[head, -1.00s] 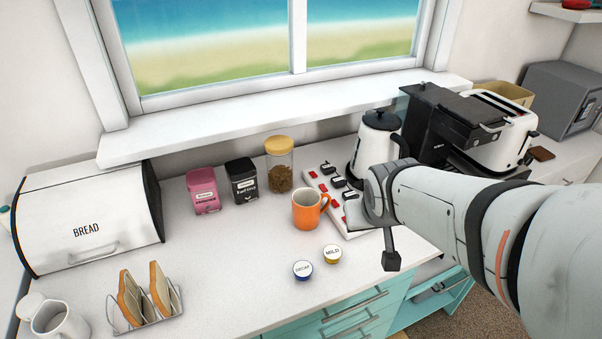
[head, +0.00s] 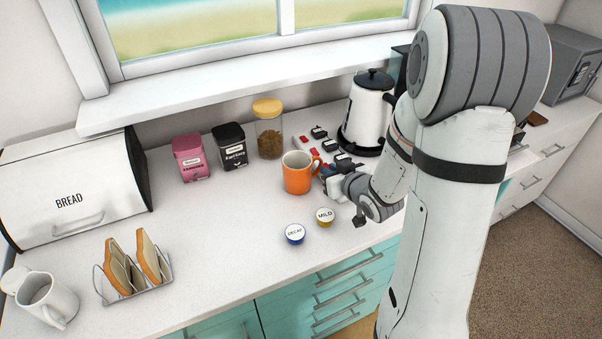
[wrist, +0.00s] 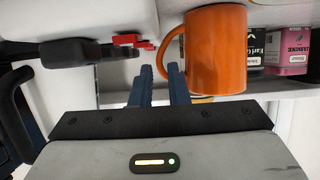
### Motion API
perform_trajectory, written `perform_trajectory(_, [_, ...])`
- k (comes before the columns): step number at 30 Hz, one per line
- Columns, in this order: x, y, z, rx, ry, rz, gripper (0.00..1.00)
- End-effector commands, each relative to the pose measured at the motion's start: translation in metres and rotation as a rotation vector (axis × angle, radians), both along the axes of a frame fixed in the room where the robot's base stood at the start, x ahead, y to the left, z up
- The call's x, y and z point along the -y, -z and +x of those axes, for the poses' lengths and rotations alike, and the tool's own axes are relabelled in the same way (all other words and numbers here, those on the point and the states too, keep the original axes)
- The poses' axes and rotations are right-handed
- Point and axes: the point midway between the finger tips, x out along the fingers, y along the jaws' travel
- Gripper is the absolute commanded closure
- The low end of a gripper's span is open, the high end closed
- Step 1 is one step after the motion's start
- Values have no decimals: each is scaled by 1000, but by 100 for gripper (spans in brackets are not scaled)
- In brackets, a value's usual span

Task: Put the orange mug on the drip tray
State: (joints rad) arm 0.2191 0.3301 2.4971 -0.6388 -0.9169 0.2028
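The orange mug (head: 297,178) stands upright on the counter, its handle on the right, towards my gripper (head: 328,172). In the wrist view the mug (wrist: 215,50) is just beyond the fingers, with its handle in front of the fingertips. My gripper (wrist: 160,68) shows two blue fingers with a narrow gap between them and nothing visibly clamped. I cannot tell whether a finger touches the handle. The drip tray is not visible; my arm covers most of the coffee machine, of which a dark strip (head: 402,62) shows.
A white strip with red switches and black plugs (head: 303,143) lies behind the gripper, near the kettle (head: 366,115). Decaf (head: 295,233) and mild (head: 325,216) pods lie in front of the mug. A yellow-lidded jar (head: 269,135) stands behind it.

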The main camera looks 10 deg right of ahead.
Motion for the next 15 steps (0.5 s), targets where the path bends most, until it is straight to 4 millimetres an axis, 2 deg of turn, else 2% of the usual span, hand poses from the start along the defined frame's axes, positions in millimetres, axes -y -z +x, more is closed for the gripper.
perform_trajectory(15, [-17,16,51,-1,1,-2,85])
